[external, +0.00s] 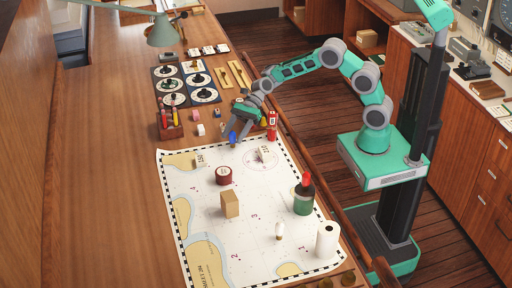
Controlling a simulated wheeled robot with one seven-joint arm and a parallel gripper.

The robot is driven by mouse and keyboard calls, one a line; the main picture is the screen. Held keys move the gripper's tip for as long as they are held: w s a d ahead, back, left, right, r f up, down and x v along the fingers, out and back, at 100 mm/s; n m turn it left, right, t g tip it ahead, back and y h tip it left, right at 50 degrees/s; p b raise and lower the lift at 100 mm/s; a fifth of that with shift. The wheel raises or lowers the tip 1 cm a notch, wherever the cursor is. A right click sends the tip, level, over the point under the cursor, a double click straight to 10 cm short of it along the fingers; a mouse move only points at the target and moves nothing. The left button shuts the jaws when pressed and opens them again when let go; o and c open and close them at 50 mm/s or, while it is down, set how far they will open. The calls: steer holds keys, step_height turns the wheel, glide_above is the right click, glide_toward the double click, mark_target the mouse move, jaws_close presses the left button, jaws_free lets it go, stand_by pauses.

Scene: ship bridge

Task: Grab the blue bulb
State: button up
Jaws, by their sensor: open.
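A small blue object (232,137), likely the blue bulb, is at the upper edge of the chart (190,222) on the wooden counter. Its shape is too small to make out. My gripper (239,127) is open and reaches down to the left, right at the blue object. I cannot tell whether the fingers are around it or just beside and above it, and they partly hide it.
On the chart are a dark red round tin (223,175), a tan box (230,204), a green bottle with a red top (304,197), a white bulb (279,231) and a white roll (326,240). A red item (271,124) stands close right of my gripper. A pen holder (170,128) is left.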

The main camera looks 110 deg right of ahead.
mark_target(230, 141)
steer(key=x, duration=0.4)
steer(key=shift+w+a+f+p, duration=0.15)
steer(key=shift+a+p, duration=0.1)
steer(key=shift+p, duration=0.05)
jaws_close()
